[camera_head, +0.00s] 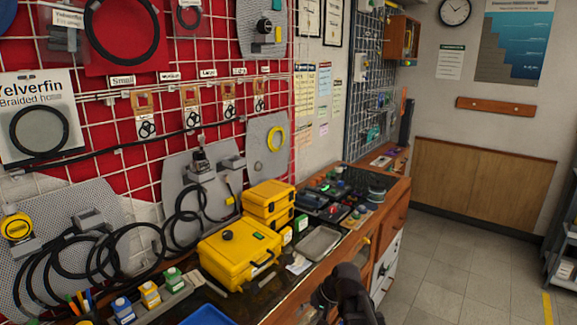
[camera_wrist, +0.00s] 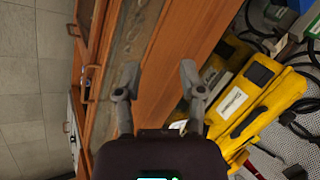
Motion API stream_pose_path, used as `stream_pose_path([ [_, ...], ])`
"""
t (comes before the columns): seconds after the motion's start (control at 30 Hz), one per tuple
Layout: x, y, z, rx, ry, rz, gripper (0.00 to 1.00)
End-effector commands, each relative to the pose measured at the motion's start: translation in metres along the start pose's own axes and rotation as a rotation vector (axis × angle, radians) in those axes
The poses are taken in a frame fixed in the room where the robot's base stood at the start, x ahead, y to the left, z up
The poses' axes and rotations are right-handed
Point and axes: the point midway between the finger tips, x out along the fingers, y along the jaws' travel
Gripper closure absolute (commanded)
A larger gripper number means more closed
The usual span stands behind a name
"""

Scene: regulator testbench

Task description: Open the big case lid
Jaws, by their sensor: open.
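The big yellow case (camera_head: 238,252) stands on the bench, its lid down. It has a black round knob on top and a dark handle on its front side. My gripper (camera_head: 345,280) is in front of the bench edge, to the right of the case and apart from it. In the wrist view my gripper (camera_wrist: 159,72) shows two spread fingers with nothing between them. Yellow casing (camera_wrist: 265,98) with a pale label and a dark handle lies right of the fingers there, not touched.
Smaller yellow cases (camera_head: 268,200) are stacked just behind the big one. A grey tray (camera_head: 319,243) lies to the right. Small bottles (camera_head: 150,294) and a blue bin (camera_head: 208,315) stand in front left. Black hoses hang behind. The floor (camera_head: 450,260) at right is clear.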

Motion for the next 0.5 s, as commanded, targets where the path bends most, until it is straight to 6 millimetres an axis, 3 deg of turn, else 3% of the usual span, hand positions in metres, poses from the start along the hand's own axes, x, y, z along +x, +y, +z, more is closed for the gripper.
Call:
stream_pose_path([
  [0.03,-0.011,0.011,0.013,-0.017,-0.007,0.060,0.49],
  [0.2,-0.036,0.053,0.041,-0.068,-0.034,0.268,0.49],
  [0.5,-0.070,0.098,0.071,-0.111,-0.079,0.502,0.49],
])
